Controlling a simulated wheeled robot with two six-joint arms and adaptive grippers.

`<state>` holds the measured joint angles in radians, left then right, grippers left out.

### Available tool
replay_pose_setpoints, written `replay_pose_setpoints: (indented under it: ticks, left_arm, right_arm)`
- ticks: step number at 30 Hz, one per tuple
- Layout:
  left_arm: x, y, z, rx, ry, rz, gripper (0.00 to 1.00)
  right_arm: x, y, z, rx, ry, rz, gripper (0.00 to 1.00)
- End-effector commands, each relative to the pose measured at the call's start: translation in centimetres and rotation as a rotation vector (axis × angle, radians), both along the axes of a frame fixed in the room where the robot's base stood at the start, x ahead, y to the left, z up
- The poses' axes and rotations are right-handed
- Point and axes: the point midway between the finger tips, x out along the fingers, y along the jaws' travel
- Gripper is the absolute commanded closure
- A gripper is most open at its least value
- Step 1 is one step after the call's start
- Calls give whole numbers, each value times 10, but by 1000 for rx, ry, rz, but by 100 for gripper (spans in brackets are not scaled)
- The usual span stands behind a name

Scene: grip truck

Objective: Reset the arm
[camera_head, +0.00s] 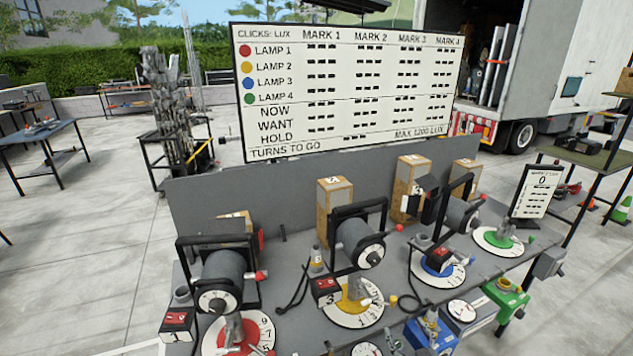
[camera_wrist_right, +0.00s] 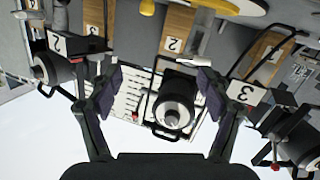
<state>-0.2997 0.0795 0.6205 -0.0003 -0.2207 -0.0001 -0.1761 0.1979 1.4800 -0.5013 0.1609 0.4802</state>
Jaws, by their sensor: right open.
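My right gripper (camera_wrist_right: 160,85) shows in the right wrist view, which is upside down. Its two dark fingers stand wide apart with nothing between the pads. A black and grey lamp (camera_wrist_right: 173,112) appears in the gap, beyond the fingers. I cannot make out the right gripper clearly in the head view. My left gripper is in neither view. In the head view several lamps stand along a grey bench, among them a left lamp (camera_head: 220,270) and a middle lamp (camera_head: 360,238).
A large board (camera_head: 345,90) stands behind the bench. Coloured dials, such as the yellow one (camera_head: 353,303), and a numbered box (camera_head: 325,290) crowd the bench. A blue device (camera_head: 430,335) and a green device (camera_head: 508,296) sit at the front.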

Motion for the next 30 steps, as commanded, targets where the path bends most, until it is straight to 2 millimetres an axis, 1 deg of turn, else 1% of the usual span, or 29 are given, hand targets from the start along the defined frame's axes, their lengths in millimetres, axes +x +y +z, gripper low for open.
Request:
replay_pose_setpoints:
  ticks: [2, 3, 5, 7, 9, 15, 20, 26, 27, 30]
  left_arm:
    - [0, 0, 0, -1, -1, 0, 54]
    - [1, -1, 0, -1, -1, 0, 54]
    - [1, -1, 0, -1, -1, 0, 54]
    - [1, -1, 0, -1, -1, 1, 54]
    - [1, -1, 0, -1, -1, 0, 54]
    - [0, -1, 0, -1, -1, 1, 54]
    - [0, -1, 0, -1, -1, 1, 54]
    - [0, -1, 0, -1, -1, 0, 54]
    - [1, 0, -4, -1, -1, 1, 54]
    - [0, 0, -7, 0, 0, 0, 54]
  right_arm:
    - [-15, -13, 5, -12, 112, -127, 21]
    - [-27, -19, 6, -14, 185, -185, 21]
    - [-48, -23, 6, -14, 303, -252, 21]
    - [-74, -23, 6, -11, 430, -297, 21]
    - [-98, -20, 7, -5, 540, -318, 21]
    - [-157, -3, 16, 1, 779, -312, 21]
    - [-200, 11, 26, -1, 933, -275, 21]
    - [-252, 29, 44, -10, 1105, -205, 21]
    - [-250, 28, 27, -11, 1116, -207, 21]
    - [-243, 25, -6, -10, 1124, -213, 21]
